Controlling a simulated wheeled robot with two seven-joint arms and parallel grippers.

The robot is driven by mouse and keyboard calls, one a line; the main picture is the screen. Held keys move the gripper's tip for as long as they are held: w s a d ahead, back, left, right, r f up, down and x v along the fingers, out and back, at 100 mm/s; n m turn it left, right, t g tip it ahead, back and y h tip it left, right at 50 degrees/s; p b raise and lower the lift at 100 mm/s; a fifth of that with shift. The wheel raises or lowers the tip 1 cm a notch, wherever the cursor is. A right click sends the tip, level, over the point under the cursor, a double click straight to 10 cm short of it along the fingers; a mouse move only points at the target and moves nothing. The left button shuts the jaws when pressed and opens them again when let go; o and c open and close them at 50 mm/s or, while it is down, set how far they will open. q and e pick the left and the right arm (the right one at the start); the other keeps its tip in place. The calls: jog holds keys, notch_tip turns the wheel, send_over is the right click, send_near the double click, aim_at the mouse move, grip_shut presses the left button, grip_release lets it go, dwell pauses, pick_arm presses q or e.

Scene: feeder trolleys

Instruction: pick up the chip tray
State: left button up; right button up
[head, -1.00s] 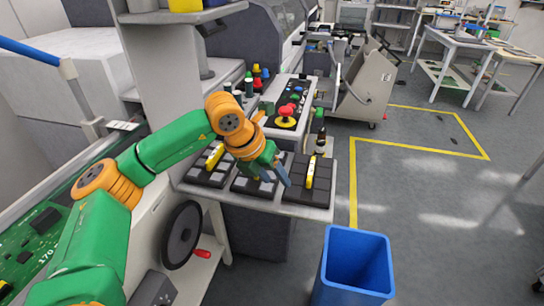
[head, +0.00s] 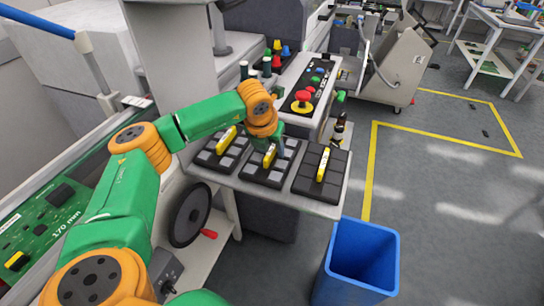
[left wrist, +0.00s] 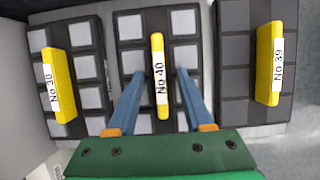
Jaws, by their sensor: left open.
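Three dark chip trays with raised yellow handles lie side by side on a light shelf (head: 322,208). In the left wrist view the left tray (left wrist: 86,68) is labelled No 30, the middle tray (left wrist: 130,25) No 40, and the right tray (left wrist: 232,50) No 39. The left and middle trays hold pale chips; the right tray's cells look dark. They also show in the head view, left (head: 208,157), middle (head: 256,172) and right (head: 309,184). My left gripper (left wrist: 160,74) is open, its blue fingers on either side of the No 40 handle. Contact cannot be told. My right gripper is out of view.
A control panel with a red stop button (head: 302,101) stands behind the trays. A dark bottle (head: 339,130) is at the shelf's back right. A blue bin (head: 358,262) stands on the floor in front. Open floor lies to the right.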

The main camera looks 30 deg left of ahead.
pick_arm(q)
jog(key=shift+f, duration=0.15)
grip_shut()
dwell(1.3)
